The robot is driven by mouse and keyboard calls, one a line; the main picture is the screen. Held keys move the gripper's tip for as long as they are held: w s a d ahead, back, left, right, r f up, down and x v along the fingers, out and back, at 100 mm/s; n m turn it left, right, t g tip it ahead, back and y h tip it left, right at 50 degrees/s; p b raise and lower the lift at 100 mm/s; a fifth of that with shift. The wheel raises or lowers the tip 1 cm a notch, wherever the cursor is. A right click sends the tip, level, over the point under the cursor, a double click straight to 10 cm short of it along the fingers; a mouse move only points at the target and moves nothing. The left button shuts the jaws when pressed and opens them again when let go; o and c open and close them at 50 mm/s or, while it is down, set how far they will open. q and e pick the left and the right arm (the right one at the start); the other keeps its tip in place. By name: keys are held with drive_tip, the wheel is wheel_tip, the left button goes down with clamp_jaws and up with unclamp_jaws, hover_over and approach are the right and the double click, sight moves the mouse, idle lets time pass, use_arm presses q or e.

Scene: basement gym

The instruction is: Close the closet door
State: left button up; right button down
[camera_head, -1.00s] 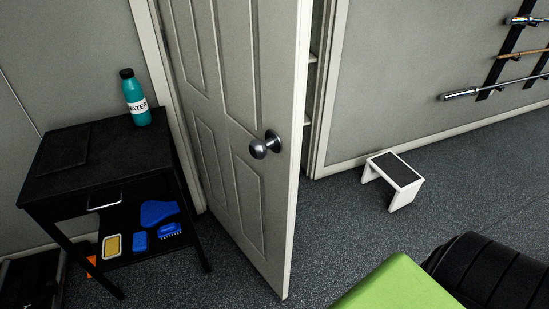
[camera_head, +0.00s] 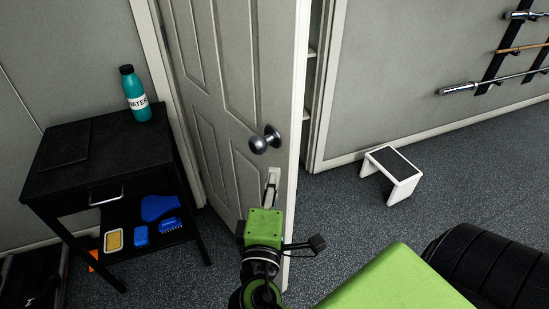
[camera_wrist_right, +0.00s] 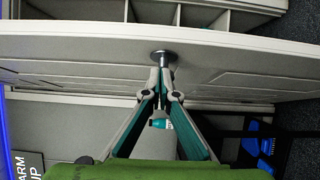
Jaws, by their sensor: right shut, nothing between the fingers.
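The closet door (camera_head: 215,110) is a pale panelled door standing ajar, with a round metal knob (camera_head: 258,144) near its free edge. Shelves show through the gap to its right in the head view. My right gripper (camera_head: 273,178) is shut and empty, just below the knob and close to the door's face; I cannot tell if it touches the door. In the right wrist view the door (camera_wrist_right: 250,65) runs across the picture, and the closed fingertips (camera_wrist_right: 162,76) overlap the knob's stem and round plate (camera_wrist_right: 163,56). My left gripper is not in view.
A black side table (camera_head: 100,140) with a teal bottle (camera_head: 135,95) and blue items on its lower shelf stands left of the door. A white step stool (camera_head: 392,172) stands right of the doorway. A green bench (camera_head: 400,285) is at the front right.

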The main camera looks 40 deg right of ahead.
sight(279, 140)
drive_tip(key=p+x, duration=0.2)
drive_tip(key=x, duration=0.6)
drive_tip(key=shift+w+d+r+p, duration=0.1)
drive_tip(key=shift+w+p, duration=0.1)
drive_tip(key=shift+p, duration=0.1)
drive_tip(key=shift+w+d, duration=0.4)
drive_tip(key=shift+w, duration=0.1)
